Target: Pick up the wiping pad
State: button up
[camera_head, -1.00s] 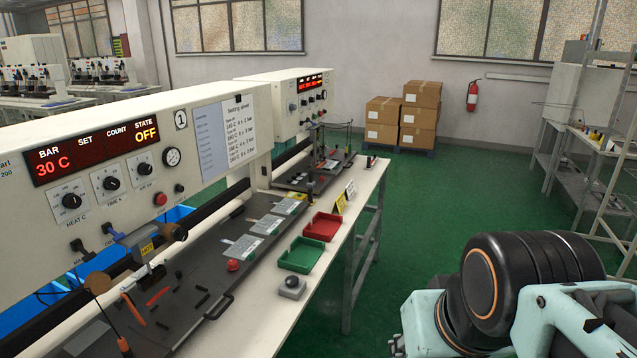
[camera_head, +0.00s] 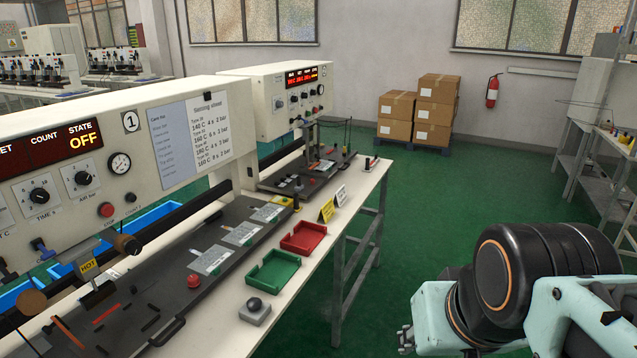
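I cannot pick out the wiping pad with certainty. A small grey block with a dark round top (camera_head: 255,309) sits at the front edge of the white bench (camera_head: 217,337), but I cannot tell what it is. My arm is folded at the lower right, well apart from the bench. A small grey jointed part (camera_head: 405,339) at its left side may be my gripper. It is mostly hidden, and its fingers cannot be made out.
A green tray (camera_head: 272,270) and a red tray (camera_head: 303,237) lie along the bench edge. The sealing machine (camera_head: 110,165) has a HOT sign (camera_head: 88,267) below it. Stacked boxes (camera_head: 435,105) stand at the back. The green floor (camera_head: 430,220) right of the bench is clear.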

aim_at(300, 187)
jog(key=i+l, duration=0.25)
jog(key=i, duration=0.2)
jog(key=i+l+u, duration=0.1)
jog(key=i+l, duration=0.2)
jog(key=i, duration=0.15)
jog(key=i+l, duration=0.15)
jog(key=i, duration=1.05)
jog(key=j+u, duration=0.05)
jog(key=j, duration=0.05)
